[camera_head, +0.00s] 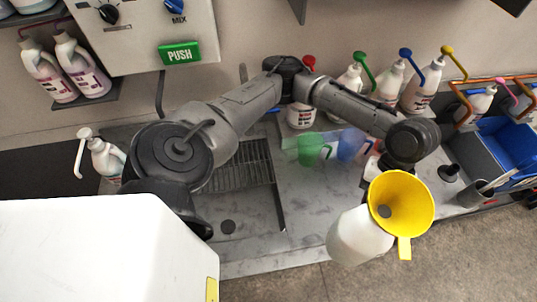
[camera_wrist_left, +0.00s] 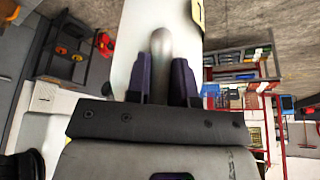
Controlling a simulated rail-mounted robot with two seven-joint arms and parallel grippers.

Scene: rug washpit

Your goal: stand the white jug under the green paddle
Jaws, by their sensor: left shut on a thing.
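The white jug (camera_head: 357,237) hangs tilted in the air at lower right of the head view, in front of the counter. A yellow funnel (camera_head: 422,205) appears at its top. In the left wrist view, my left gripper (camera_wrist_left: 169,70) is shut on the grey-white handle of the jug (camera_wrist_left: 135,40). In the head view the fingers are hidden behind the funnel and wrist. The green paddle (camera_head: 180,53), marked PUSH, is on the pale wall box at upper left, well away from the jug. My right gripper is not in view.
A grate (camera_head: 245,165) lies in the counter below the wall box. A white pump bottle (camera_head: 107,158) stands left of it. Green (camera_head: 310,150) and blue (camera_head: 349,146) translucent cups and several pump bottles stand along the back. A blue bin (camera_head: 510,148) is at right.

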